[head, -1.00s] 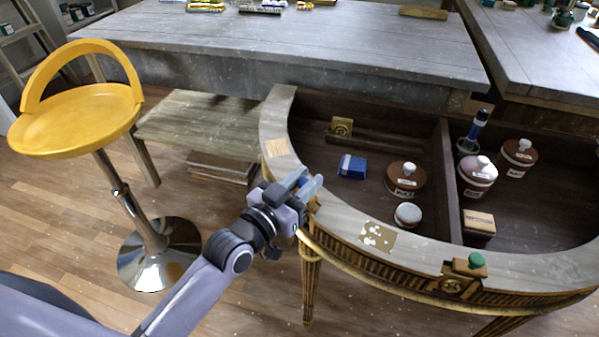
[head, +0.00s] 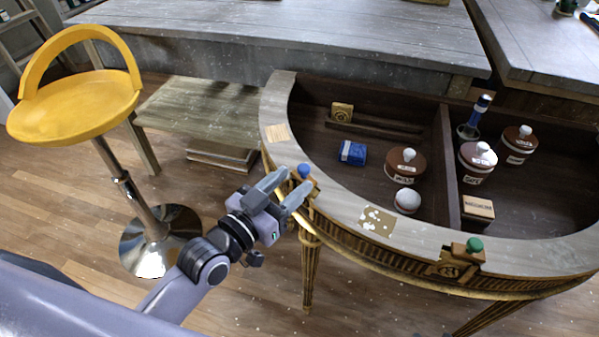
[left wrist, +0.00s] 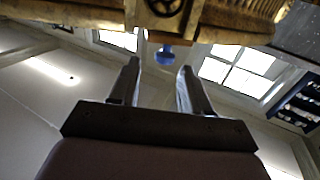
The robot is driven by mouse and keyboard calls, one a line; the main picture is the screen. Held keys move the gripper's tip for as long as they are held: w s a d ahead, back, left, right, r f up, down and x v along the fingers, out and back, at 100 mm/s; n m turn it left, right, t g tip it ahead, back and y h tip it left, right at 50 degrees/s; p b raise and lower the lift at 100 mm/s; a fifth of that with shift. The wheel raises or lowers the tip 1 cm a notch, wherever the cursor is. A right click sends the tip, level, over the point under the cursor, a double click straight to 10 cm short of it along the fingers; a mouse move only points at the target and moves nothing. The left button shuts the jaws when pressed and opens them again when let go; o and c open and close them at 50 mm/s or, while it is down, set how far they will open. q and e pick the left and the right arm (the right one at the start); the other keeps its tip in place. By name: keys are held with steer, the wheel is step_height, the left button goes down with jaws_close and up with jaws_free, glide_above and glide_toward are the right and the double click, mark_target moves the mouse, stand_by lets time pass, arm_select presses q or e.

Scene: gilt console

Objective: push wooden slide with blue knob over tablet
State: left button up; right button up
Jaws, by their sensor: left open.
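The blue knob (head: 304,170) sits on a small wooden slide (head: 311,185) at the curved front rim of the gilt console (head: 335,195). In the left wrist view the knob (left wrist: 165,52) shows just beyond and between the fingertips. My left gripper (head: 292,185) is open, its fingers pointing at the knob from the front left; contact cannot be told. A pale wooden patch (head: 277,133) and a gold, white-spotted patch (head: 376,220) lie on the rim, left and right of the slide; which is the tablet is unclear. My right gripper is not in view.
A second slide with a green knob (head: 474,245) is on the rim at right. The console's tray holds a blue box (head: 353,152), several lidded jars (head: 405,165) and a small box (head: 478,208). A yellow stool (head: 75,105) and low bench (head: 200,110) stand left.

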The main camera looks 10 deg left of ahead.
arm_select(q)
steer(key=shift+v, duration=0.95)
steer(key=s+a+f+n+g+y+p, duration=0.1)
steer(key=s+a+f+g+y+p, duration=0.1)
steer(key=s+f, duration=0.5)
steer(key=s+a+f+n+g+y+p, duration=0.1)
steer(key=s+a+f+g+y+p, duration=0.2)
steer(key=s+f, duration=0.4)
steer(key=shift+a+f+g+p, duration=0.2)
steer(key=shift+a+g+p, duration=0.25)
steer(key=shift+a, duration=0.65)
